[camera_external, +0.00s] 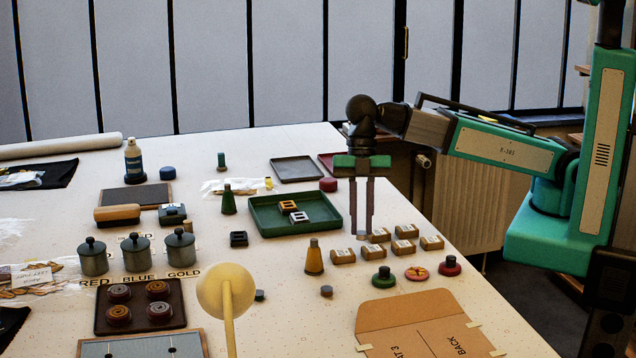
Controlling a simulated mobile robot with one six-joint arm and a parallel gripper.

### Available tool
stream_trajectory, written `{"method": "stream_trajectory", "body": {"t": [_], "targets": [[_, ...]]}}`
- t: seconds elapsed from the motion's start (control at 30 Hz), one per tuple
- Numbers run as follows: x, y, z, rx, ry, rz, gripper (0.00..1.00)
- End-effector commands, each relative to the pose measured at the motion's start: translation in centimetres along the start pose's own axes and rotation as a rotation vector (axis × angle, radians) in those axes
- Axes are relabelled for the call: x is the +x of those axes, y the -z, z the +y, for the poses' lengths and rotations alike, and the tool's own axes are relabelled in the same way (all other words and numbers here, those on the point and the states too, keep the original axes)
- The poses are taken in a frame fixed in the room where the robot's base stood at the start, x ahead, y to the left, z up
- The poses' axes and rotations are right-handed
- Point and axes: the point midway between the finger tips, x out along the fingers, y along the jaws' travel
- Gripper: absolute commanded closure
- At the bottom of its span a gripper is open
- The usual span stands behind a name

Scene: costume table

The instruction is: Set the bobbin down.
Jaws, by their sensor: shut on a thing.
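My gripper (362,233) points straight down over the right part of the table, right of the green tray (262,229). Its two long fingers are shut on a small pale thing, taken to be the bobbin (362,237), low between the fingertips. The fingers hide most of it, and I cannot tell whether it touches the tabletop. Several small brown boxes (404,248) stand close to the fingertips on the right and just below.
Round knobbed pieces (383,277) and a brown card pattern (420,325) lie nearer. A grey tray (297,169) lies behind. Bare tabletop (355,278) shows between cone and knobs.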

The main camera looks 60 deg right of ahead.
Motion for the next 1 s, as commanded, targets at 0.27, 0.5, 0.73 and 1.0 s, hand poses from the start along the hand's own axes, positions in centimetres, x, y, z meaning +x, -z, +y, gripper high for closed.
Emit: {"method": "stream_trajectory", "body": {"t": [0.27, 0.5, 0.73, 1.0], "targets": [[-1.6, -4.8, -2.5, 0.083, -0.034, 0.0, 1.0], [-2.2, -6.1, -3.1, 0.11, -0.045, 0.0, 1.0], [-2.3, -6.1, -3.1, 0.111, -0.045, 0.0, 1.0], [-2.2, -6.0, -2.4, 0.111, -0.044, 0.0, 1.0]]}}
